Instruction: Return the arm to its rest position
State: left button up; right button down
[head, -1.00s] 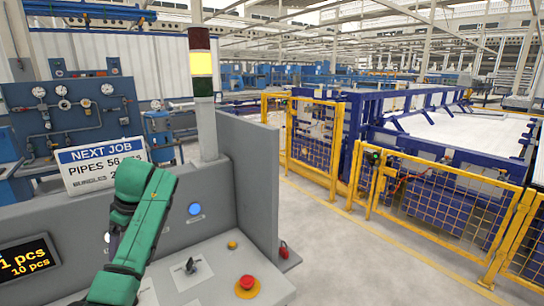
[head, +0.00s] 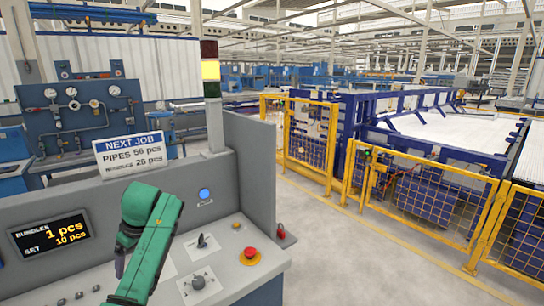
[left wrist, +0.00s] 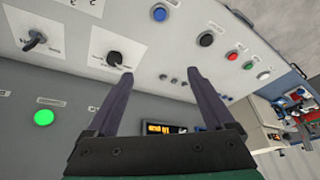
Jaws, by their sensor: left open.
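My left arm, green, rises from the bottom of the head view in front of the control console (head: 262,165). My left gripper (left wrist: 158,85) shows in the left wrist view with its two dark fingers spread apart and nothing between them. In the head view the fingers are mostly hidden behind the arm, with a dark tip showing at its left side. The gripper is over the console's sloped panel, apart from the knobs as far as I can tell. My right gripper is not in view.
The panel carries a red emergency button (head: 250,257), a black knob (head: 198,283), a selector switch (head: 202,241) and a blue light (head: 205,194). A display (head: 50,235) reads 1 pcs and 10 pcs. Yellow fencing (head: 425,200) stands to the right, with open floor before it.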

pick_arm(q)
jog(key=s+d+f+m+t+h, duration=0.1)
jog(key=s+d+f+m, duration=0.35)
jog(key=f, duration=0.35)
jog(key=s+d+f+m+h, duration=0.1)
jog(key=s+d+f+m, duration=0.3)
jog(key=f, duration=0.3)
jog(key=s+d+f+m+t+h, duration=0.15)
jog(key=s+m, duration=0.25)
jog(key=s, duration=0.5)
jog(key=s+d+m+h, duration=0.1)
jog(key=s+d+m, duration=0.25)
jog(key=s, duration=0.45)
notch_tip(320, 180, down, 28)
jog(key=s+g+b, duration=0.1)
jog(key=s+b, duration=0.2)
jog(key=b, duration=0.3)
jog(key=s+a+f+g+b, duration=0.1)
jog(key=s+a+f+b, duration=0.2)
jog(key=s+f, duration=1.3)
notch_tip(320, 180, down, 3)
jog(key=shift+s+f+m+b, duration=0.2)
jog(key=shift+m+b, duration=0.1)
jog(key=shift+b, duration=0.25)
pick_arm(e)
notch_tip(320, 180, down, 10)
